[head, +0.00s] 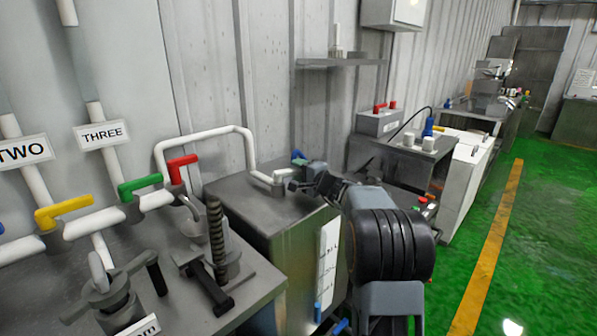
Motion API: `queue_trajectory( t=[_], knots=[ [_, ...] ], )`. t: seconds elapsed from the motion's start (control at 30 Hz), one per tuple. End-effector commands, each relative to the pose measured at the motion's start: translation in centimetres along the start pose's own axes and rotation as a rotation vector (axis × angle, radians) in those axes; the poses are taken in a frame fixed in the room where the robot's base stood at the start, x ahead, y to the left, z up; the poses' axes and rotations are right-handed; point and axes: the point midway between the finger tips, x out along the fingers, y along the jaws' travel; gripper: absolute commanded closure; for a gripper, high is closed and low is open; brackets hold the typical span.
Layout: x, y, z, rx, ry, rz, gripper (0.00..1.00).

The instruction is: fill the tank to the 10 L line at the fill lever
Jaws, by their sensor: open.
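The tank (275,242) appears to be the grey metal box in the middle, with a white scale strip (328,262) on its front right side. The scale's marks are too small to read, and no liquid level can be made out. A white pipe (208,136) runs from the left bench to the tank's top. A red lever (182,166) sits at its left end; which lever is the fill lever is not labelled. My gripper (293,185) is open above the tank's top, close beside the pipe's right end. My arm hides part of the tank's right side.
Green (140,185) and yellow (62,213) levers sit on pipes at left, near the signs TWO and THREE. A threaded post (217,240) stands on the left bench. A grey box with red parts (379,121) is behind my arm. Green floor is open at right.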

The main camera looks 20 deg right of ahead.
Motion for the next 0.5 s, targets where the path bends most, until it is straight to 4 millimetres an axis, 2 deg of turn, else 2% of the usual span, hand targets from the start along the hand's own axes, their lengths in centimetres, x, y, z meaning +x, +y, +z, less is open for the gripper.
queue_trajectory(
  t=[0.33,0.5],
  knots=[
    [0.24,0.01,0.00,0.000,0.000,0.000,0.51],
    [0.23,0.01,0.01,0.000,0.000,0.000,0.67]
  ],
)
